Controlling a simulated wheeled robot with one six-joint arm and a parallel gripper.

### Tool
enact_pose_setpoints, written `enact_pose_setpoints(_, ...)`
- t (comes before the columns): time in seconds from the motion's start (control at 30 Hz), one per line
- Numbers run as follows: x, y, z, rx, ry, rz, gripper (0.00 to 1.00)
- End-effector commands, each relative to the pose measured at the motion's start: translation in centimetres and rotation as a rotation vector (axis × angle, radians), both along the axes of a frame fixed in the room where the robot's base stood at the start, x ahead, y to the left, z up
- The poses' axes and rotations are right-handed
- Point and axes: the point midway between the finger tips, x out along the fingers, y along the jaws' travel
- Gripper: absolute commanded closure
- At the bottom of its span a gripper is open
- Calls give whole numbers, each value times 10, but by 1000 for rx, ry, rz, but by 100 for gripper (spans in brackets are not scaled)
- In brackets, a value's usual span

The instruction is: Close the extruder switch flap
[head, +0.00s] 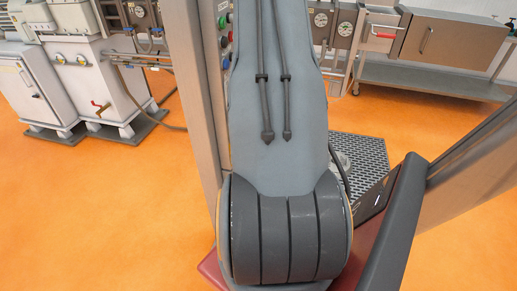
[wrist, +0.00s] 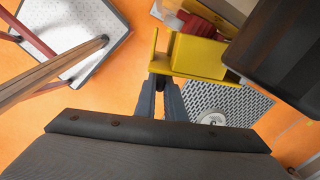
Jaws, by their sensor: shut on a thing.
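In the wrist view, my gripper (wrist: 160,80) reaches up from the bottom centre, its two grey fingers close together at the tips. The tips are at the lower left corner of a yellow part (wrist: 201,55), which I take to be the switch flap. My gripper is shut on its edge; the exact contact is partly hidden. The yellow part has a flat face, a thin upright strip at its left and a narrow ledge at lower right. A red part (wrist: 198,22) shows behind it. In the head view, my own arm hides the gripper and the flap.
In the wrist view, a dark box-like body (wrist: 275,50) stands close at right of the yellow part. A grey perforated plate (wrist: 215,102) lies below. In the head view, pale machine cabinets (head: 90,80) stand at left and a bench (head: 430,77) at right.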

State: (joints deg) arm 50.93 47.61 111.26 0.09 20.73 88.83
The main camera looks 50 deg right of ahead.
Motion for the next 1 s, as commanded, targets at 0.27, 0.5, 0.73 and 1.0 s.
enact_pose_setpoints(0.27, 1, 2, 1, 0, 0, 6, 100)
enact_pose_setpoints(0.5, 1, 2, 1, 0, 1, 6, 82)
enact_pose_setpoints(0.73, 0, 2, 0, 2, 1, 4, 72)
enact_pose_setpoints(1.0, 0, 1, 9, 0, 0, 3, 72)
